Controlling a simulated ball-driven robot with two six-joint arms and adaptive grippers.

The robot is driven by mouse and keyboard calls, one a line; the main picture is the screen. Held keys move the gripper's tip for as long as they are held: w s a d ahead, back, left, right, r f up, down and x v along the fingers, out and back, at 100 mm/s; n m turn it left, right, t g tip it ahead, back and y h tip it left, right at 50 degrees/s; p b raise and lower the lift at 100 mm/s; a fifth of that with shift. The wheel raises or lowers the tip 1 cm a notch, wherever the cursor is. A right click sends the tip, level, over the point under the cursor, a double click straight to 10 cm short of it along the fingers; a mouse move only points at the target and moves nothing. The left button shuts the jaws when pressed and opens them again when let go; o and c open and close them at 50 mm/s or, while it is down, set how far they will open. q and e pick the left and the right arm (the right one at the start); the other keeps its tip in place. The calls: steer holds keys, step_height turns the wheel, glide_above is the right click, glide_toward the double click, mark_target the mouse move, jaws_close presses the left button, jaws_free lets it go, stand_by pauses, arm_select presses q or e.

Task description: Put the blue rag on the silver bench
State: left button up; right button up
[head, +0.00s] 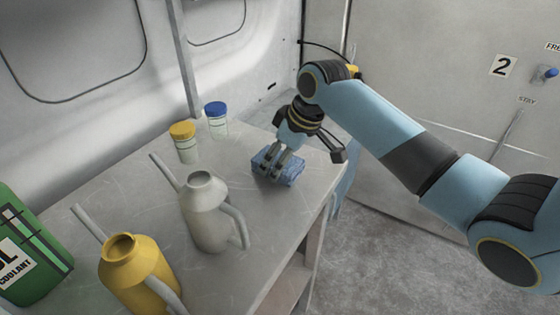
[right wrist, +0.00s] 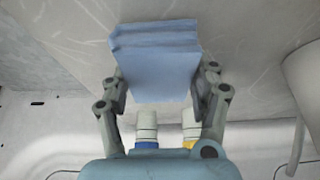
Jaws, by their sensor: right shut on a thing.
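The blue rag (head: 287,172) is a folded light-blue block at the right side of the silver bench (head: 262,222) in the head view. My right gripper (head: 277,165) comes down over it from above. In the right wrist view the rag (right wrist: 158,62) sits between the two fingers of the right gripper (right wrist: 160,88), which are shut on its sides. The rag is at or just above the bench top; I cannot tell whether it touches. My left gripper is not in view.
A grey watering can (head: 207,215) and a yellow one (head: 135,270) stand on the bench, with a green coolant canister (head: 28,250) at left. Jars with yellow (head: 184,142) and blue (head: 217,120) lids stand behind. The bench's front right is clear.

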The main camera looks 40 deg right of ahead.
steer(key=shift+f, duration=0.35)
steer(key=o, duration=1.2)
steer(key=shift+f, duration=0.1)
steer(key=shift+c, duration=0.2)
steer(key=v, duration=1.2)
